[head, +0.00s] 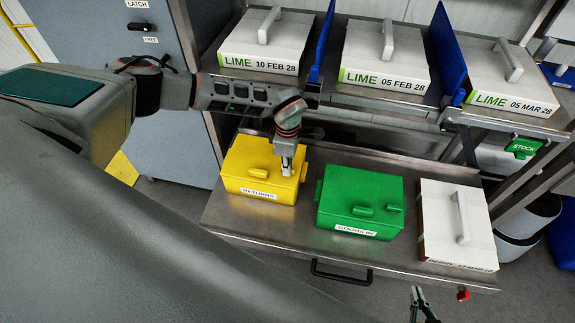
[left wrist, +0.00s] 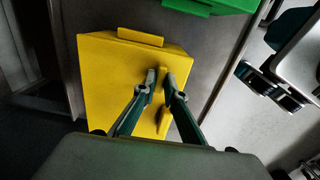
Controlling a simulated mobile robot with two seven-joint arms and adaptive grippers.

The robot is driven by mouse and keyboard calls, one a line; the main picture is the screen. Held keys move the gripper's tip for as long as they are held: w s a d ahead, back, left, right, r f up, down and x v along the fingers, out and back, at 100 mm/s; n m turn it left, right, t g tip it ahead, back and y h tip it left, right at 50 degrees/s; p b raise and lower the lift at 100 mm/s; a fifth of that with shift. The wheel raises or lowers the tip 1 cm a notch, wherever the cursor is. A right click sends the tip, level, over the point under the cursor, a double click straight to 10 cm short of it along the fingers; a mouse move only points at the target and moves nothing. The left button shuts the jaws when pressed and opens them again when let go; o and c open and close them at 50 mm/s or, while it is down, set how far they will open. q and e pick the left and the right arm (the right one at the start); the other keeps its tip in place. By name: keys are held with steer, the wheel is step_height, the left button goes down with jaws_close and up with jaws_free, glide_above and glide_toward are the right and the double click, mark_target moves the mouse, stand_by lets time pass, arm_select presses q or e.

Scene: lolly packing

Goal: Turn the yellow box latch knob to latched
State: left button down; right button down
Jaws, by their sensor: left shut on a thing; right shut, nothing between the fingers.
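The yellow box (head: 243,158) has a RETURNS label on its front and sits closed on the left of the steel worktop. My left gripper (head: 287,166) points down at the right part of its lid. In the left wrist view the gripper (left wrist: 161,78) is shut on the small yellow latch knob (left wrist: 161,87), whose ends are partly hidden by the fingers. A raised yellow bar (left wrist: 165,122) lies beside it on the lid. Whether the knob is at latched cannot be read. My right gripper (head: 419,292) is shut and empty at the bottom of the head view, away from the boxes.
A green GOODS IN box (head: 340,184) stands right of the yellow box, with a gap between. A white box (head: 438,225) lies farther right. Several white LIME boxes (head: 385,65) stand on the shelf behind, between blue dividers (head: 452,55). A grey cabinet (head: 150,100) stands left.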

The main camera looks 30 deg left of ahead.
stand_by(0.4)
arm_select(q)
steer(key=c, duration=2.1)
jaws_free()
